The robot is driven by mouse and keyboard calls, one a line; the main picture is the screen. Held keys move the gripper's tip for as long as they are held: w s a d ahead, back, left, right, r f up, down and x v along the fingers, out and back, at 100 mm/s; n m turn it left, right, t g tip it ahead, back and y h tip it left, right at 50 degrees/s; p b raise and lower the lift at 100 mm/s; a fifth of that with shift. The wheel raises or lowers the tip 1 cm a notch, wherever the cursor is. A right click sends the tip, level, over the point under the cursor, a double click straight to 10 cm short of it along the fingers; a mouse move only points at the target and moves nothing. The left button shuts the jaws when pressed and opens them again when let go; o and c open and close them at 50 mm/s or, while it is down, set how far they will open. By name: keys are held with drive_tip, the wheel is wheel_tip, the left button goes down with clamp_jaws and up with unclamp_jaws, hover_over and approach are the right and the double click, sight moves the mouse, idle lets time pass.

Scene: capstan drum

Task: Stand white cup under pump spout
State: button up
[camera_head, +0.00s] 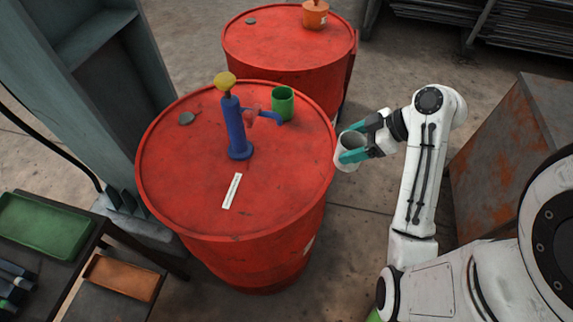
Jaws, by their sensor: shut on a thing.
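The white cup (347,150) is held upright at the right edge of the front red drum (195,205). My gripper (350,148) is shut on it, with teal fingertips at its sides. The blue pump (236,130) with a yellow knob stands on the drum top. Its spout (271,116) points right, with a reddish part on the arm. A green cup (283,103) stands on the drum close to the spout's end. Whether the spout is over the green cup or in front of it, I cannot tell.
A white strip (232,190) and a grey cap (186,118) lie on the drum top. A second red drum (285,50) with an orange container (315,15) stands behind. A green tray (45,227) and an orange tray (122,277) are at left. The drum's front right is clear.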

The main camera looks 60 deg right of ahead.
drive_tip(key=shift+w+a+f+b, duration=0.1)
drive_tip(key=shift+a+f+b, duration=0.1)
drive_tip(key=shift+b, duration=0.15)
drive_tip(key=shift+w+a+f+p, duration=0.2)
drive_tip(key=shift+w+a+f, duration=0.55)
drive_tip(key=shift+w, duration=1.95)
drive_tip(key=shift+w+a+f+p, duration=0.3)
drive_tip(key=shift+w+a, duration=0.9)
drive_tip(key=shift+w, duration=1.45)
drive_tip(key=shift+w+a+f+p, duration=0.15)
drive_tip(key=shift+w+a+f, duration=0.6)
drive_tip(key=shift+w, duration=1.95)
drive_tip(key=shift+a, duration=0.2)
drive_tip(key=o, duration=1.1)
drive_tip(key=shift+s+r, duration=0.15)
drive_tip(key=shift+r, duration=0.2)
drive_tip(key=v, duration=1.1)
drive_tip(key=shift+s+d+r+b, duration=0.15)
drive_tip(key=shift+s+r+b, duration=0.05)
drive_tip(key=shift+b, duration=0.1)
